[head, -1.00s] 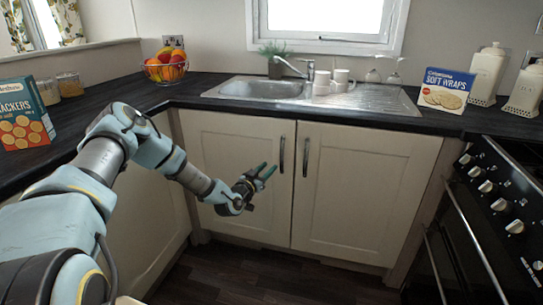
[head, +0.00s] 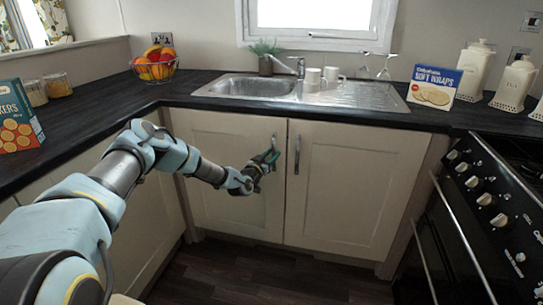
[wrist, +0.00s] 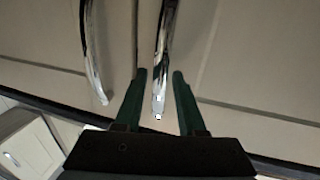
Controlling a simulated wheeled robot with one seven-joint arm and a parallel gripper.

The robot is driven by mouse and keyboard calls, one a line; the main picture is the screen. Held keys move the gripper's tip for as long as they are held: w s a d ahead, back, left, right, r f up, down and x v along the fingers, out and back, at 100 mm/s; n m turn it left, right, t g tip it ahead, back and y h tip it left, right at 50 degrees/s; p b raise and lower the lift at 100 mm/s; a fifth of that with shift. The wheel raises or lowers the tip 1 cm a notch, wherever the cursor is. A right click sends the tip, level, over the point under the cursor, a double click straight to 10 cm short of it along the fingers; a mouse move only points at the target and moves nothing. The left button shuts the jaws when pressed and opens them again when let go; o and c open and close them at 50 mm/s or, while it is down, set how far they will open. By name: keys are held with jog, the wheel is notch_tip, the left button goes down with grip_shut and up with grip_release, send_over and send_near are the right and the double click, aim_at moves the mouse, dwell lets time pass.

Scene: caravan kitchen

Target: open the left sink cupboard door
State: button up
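The left sink cupboard door (head: 232,135) is cream and shut, beside the shut right door (head: 345,185). Its upright metal handle (head: 274,142) is near the edge where the doors meet. My gripper (head: 271,158) is at this handle in the head view, partly covering it. In the wrist view my gripper (wrist: 159,76) is open, with one dark green finger on each side of a shiny handle (wrist: 165,40). Small gaps show between the fingers and the handle. The other door's handle (wrist: 92,50) is to the left, outside the fingers.
The dark worktop (head: 180,97) overhangs the doors and carries the sink (head: 255,87), a fruit basket (head: 155,66) and a soft wraps box (head: 433,88). The oven (head: 470,220) stands at the right. The floor (head: 270,275) before the doors is clear.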

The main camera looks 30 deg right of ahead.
grip_shut()
dwell(1.3)
